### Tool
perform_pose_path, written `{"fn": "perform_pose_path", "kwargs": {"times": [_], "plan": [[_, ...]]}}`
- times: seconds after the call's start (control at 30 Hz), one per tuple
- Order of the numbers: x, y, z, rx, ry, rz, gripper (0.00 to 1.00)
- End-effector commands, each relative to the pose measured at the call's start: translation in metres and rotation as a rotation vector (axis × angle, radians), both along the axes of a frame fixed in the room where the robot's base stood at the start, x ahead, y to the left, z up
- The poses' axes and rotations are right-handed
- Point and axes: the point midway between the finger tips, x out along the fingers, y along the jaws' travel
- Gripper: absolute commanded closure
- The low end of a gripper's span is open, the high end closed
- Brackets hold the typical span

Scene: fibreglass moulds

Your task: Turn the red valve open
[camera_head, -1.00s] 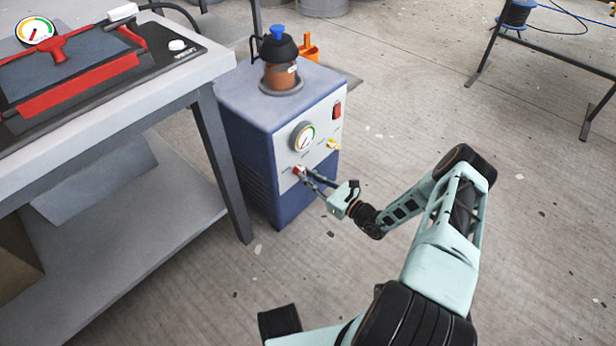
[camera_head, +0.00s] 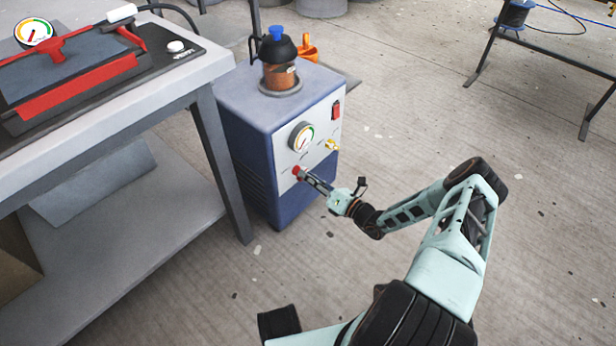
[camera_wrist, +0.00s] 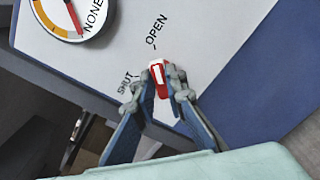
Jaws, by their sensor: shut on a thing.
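The red valve (camera_head: 296,171) is on the pale front panel of the blue machine (camera_head: 262,165), below its round gauge. In the wrist view the valve (camera_wrist: 158,72) is red with a white mark, beside the printed words OPEN and SHUT. The white mark points roughly toward OPEN; its exact setting is hard to tell. My gripper (camera_head: 304,175) is at the panel and shut on the valve. In the wrist view its two fingers (camera_wrist: 158,93) lie on either side of the valve, hiding part of its sides.
A yellow fitting (camera_head: 332,145) and a red switch (camera_head: 336,110) are right of the gauge (camera_head: 301,137) on the same panel. A workbench (camera_head: 130,110) stands close on the left.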

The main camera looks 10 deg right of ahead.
Motion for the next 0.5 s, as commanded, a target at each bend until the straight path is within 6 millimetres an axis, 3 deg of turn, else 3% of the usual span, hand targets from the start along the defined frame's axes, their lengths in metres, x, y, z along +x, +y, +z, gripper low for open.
{"fn": "perform_pose_path", "kwargs": {"times": [0.5], "plan": [[-0.0005, -0.0004, -0.0006, 0.041, 0.030, 0.000, 1.00]]}}
